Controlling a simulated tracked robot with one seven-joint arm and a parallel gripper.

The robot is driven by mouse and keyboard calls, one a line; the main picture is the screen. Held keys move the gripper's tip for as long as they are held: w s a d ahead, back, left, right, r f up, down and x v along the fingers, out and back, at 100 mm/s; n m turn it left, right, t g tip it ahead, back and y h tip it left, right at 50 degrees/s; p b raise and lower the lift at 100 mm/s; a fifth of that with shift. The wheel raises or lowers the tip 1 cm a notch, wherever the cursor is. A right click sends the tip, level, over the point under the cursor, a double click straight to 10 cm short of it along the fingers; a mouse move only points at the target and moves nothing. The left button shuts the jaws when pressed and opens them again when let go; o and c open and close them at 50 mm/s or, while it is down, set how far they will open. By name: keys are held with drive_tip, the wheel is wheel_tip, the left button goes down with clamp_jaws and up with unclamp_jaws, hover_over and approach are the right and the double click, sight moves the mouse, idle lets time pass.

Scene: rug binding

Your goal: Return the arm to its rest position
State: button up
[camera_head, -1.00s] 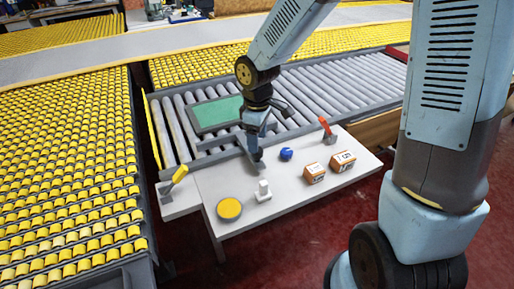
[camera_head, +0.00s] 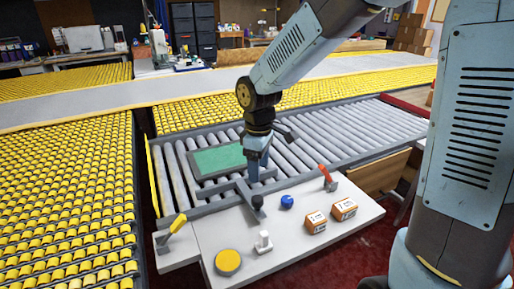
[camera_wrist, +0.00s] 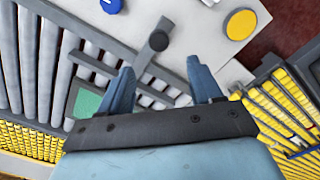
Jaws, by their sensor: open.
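My gripper (camera_head: 257,180) hangs from my arm over the back edge of the white worktable (camera_head: 225,234). It points down and looks empty. In the wrist view my gripper (camera_wrist: 163,82) has its two blue-grey fingers spread apart with nothing between them. A black round knob (camera_head: 257,201) on a grey bar stands just below it in the head view. The knob (camera_wrist: 158,40) also shows beyond the fingertips in the wrist view, apart from them.
The table carries a yellow disc (camera_head: 228,262), a white fixture (camera_head: 264,241), a blue knob (camera_head: 287,201), a red lever (camera_head: 327,178), a yellow lever (camera_head: 177,225) and orange boxes (camera_head: 316,222) (camera_head: 344,208). A green panel (camera_head: 218,160) lies on the grey rollers (camera_head: 350,130) behind.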

drive_tip(key=s+d+r+m+t, duration=0.2)
drive_tip(key=s+d+r+m, duration=0.5)
drive_tip(key=d, duration=0.4)
drive_tip(key=s+d+r+m+t, duration=0.3)
drive_tip(key=s+d+r+m, duration=0.3)
drive_tip(key=d, duration=0.5)
wheel_tip(320, 180, up, 3)
drive_tip(key=shift+s+d+r+m+t, duration=0.2)
drive_tip(key=shift+s+d+m+t, duration=0.15)
drive_tip(key=shift+s, duration=0.65)
idle(1.1)
